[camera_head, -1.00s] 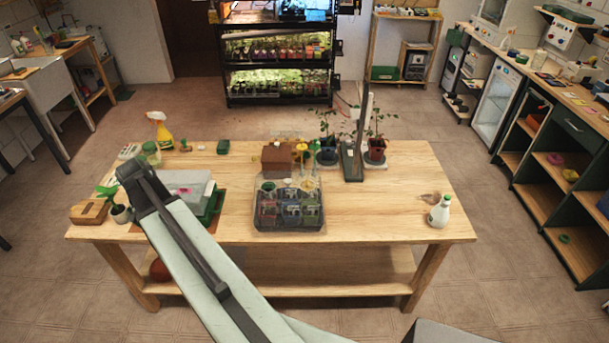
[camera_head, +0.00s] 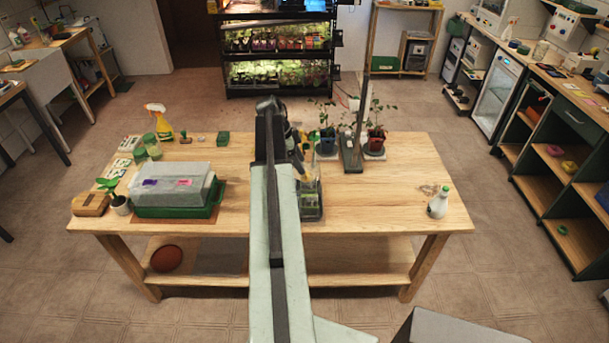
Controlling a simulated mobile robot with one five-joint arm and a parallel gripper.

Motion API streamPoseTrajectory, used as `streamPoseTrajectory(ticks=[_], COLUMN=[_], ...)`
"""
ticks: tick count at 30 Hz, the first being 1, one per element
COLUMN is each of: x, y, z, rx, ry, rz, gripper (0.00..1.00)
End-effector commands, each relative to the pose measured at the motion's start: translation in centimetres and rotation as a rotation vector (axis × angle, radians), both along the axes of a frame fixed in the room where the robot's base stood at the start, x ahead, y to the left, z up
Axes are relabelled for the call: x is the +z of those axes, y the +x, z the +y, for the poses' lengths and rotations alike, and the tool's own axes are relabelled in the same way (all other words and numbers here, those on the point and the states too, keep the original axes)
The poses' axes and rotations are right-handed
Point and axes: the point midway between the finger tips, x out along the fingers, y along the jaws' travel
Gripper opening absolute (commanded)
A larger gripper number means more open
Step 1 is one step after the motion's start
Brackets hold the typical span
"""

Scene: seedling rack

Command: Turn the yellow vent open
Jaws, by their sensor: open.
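I cannot make out the yellow vent for certain. A clear-sided box (camera_head: 312,205) with a dark base stands mid-table, its left part hidden behind my arm. Pale yellowish shapes show above it, too small and covered to name. On the left, a cloudy lid on a green tray (camera_head: 180,212) carries a purple patch (camera_head: 150,183) and a pink patch (camera_head: 184,183). My gripper (camera_head: 300,172) hangs at the arm's far end, close over the box. It is open, its fingers mostly hidden by the arm. I cannot tell whether it touches anything.
Potted plants (camera_head: 327,140) and a dark upright post on a stand (camera_head: 351,158) rise just behind and right of the box. A yellow spray bottle (camera_head: 161,122) stands at the back left, a white bottle (camera_head: 438,203) at the right. The table's right half (camera_head: 385,200) is mostly clear.

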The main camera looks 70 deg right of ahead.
Motion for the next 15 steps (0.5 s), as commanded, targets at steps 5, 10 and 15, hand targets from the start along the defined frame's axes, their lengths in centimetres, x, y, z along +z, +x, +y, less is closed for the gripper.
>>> streamPoseTrajectory(ticks=[5,10,15], x=[-3.8,-4.5,-4.3], y=[-1.2,-1.6,-1.7], z=[-0.5,-0.7,-0.7], rx=[0.000,0.001,0.001], ry=[0.000,0.000,0.000], rz=[0.000,0.000,0.000], gripper=[0.53,0.53,0.53])
